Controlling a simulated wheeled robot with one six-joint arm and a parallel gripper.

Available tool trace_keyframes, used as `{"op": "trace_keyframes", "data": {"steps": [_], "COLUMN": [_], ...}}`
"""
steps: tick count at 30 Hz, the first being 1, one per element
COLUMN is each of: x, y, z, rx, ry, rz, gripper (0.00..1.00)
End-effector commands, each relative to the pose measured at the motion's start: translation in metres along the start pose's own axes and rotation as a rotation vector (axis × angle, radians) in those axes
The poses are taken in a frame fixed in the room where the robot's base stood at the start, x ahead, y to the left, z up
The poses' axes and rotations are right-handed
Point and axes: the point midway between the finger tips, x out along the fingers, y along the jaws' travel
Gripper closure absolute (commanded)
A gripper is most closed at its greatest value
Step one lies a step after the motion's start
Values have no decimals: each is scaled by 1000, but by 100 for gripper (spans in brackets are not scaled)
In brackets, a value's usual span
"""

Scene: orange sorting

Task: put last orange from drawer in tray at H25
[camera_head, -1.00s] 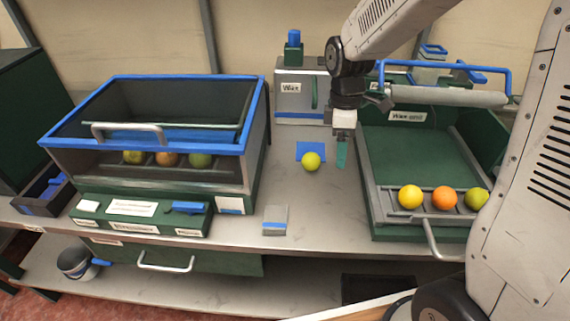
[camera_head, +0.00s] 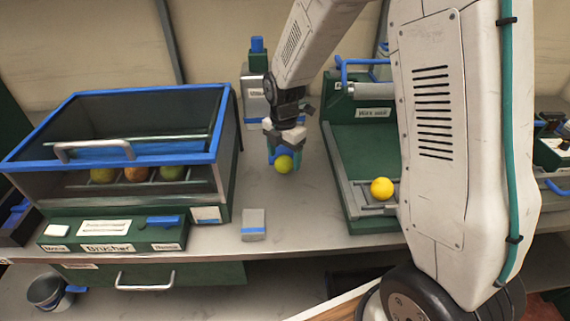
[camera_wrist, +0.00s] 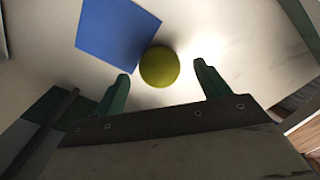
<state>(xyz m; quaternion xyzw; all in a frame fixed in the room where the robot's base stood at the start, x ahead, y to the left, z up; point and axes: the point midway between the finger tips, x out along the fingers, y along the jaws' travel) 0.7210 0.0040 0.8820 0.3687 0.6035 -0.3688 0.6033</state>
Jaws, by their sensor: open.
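A yellow-green fruit (camera_head: 284,166) sits on the bench between the two machines; it also shows in the wrist view (camera_wrist: 159,66), touching or close to a blue square (camera_wrist: 115,32). My gripper (camera_head: 283,154) is open and low over this fruit. In the wrist view, its green fingertips (camera_wrist: 160,76) are apart, one on each side of the fruit, with no clear contact. A drawer with a metal handle (camera_head: 145,286) under the bench at left looks shut. No H25 label is readable. A yellow fruit (camera_head: 382,188) lies on the right machine's rail; my arm hides the rest.
The brusher (camera_head: 115,246), with a blue-rimmed clear bin (camera_head: 150,160) and several fruits inside, stands at left. The wax unit (camera_head: 352,140) is close right of my gripper. A small grey block (camera_head: 253,223) lies near the bench's front edge. A bucket (camera_head: 46,291) stands low left.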

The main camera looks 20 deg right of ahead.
Motion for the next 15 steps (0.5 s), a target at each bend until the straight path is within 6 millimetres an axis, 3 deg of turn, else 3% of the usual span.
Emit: {"op": "trace_keyframes", "data": {"steps": [4, 11, 15], "x": [15, 16, 16], "y": [0, 0, 0], "z": [0, 0, 1], "rx": [1, 2, 2], "ry": [0, -1, 0], "rz": [-1, 0, 0], "gripper": [25, 25, 59]}}
